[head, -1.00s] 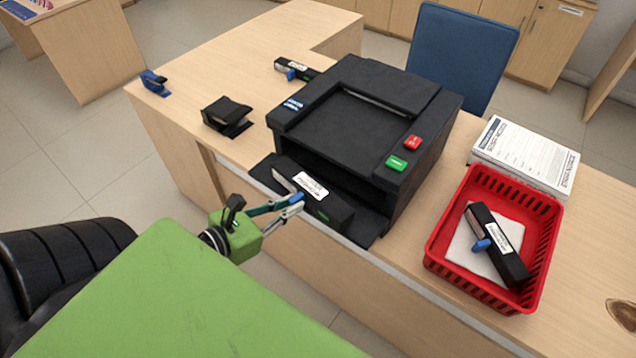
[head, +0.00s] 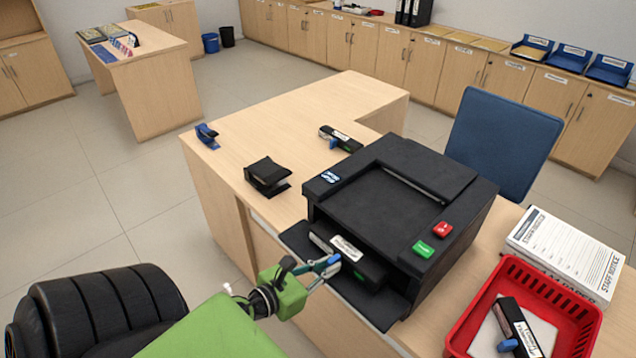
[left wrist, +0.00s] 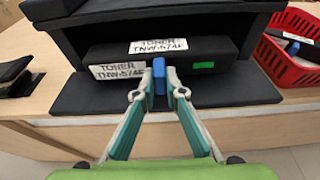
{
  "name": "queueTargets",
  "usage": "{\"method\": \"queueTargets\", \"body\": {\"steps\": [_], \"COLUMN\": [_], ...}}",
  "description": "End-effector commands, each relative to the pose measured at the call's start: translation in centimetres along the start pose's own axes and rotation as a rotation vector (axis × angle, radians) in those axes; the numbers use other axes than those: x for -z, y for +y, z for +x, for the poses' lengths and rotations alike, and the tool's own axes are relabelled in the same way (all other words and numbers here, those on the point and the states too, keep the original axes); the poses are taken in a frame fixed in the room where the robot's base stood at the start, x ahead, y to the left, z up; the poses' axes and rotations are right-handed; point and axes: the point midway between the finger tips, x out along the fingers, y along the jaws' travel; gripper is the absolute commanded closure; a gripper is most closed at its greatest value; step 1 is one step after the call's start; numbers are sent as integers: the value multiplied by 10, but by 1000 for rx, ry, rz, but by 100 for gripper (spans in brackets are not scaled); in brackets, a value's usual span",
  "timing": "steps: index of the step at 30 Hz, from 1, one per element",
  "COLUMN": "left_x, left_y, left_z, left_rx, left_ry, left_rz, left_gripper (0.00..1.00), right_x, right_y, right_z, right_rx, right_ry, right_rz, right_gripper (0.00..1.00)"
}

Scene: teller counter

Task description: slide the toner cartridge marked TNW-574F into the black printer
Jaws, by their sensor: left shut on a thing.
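The toner cartridge marked TNW-574F (head: 372,269) is black with white labels, a green patch and a blue tab. It lies level at the mouth of the black printer (head: 400,190), over the open front flap, partly inside the opening. It also shows in the left wrist view (left wrist: 185,58). My left gripper (head: 328,268) is shut on the cartridge's blue tab (left wrist: 159,76) from the front. How deep the cartridge's far side sits is hidden by the printer. My right gripper is in neither view.
Another black cartridge (head: 341,138) lies behind the printer; one more (head: 516,328) is in the red basket (head: 452,352) at right. A black stapler-like item (head: 267,176), a blue tape dispenser (head: 207,136) and a paper stack (head: 566,255) are on the counter. A blue chair stands behind.

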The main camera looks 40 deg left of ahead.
Motion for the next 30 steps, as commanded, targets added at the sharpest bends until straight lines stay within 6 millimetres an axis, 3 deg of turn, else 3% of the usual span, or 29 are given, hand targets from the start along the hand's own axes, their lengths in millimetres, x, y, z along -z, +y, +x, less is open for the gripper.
{"method": "queueTargets", "body": {"steps": [30], "left_x": [-18], "left_y": [1], "left_z": [100], "left_rx": [-1], "left_ry": [-5], "left_rz": [-2], "left_gripper": [100], "right_x": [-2], "right_y": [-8], "right_z": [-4], "right_rx": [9], "right_ry": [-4], "right_rz": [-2], "right_gripper": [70]}}
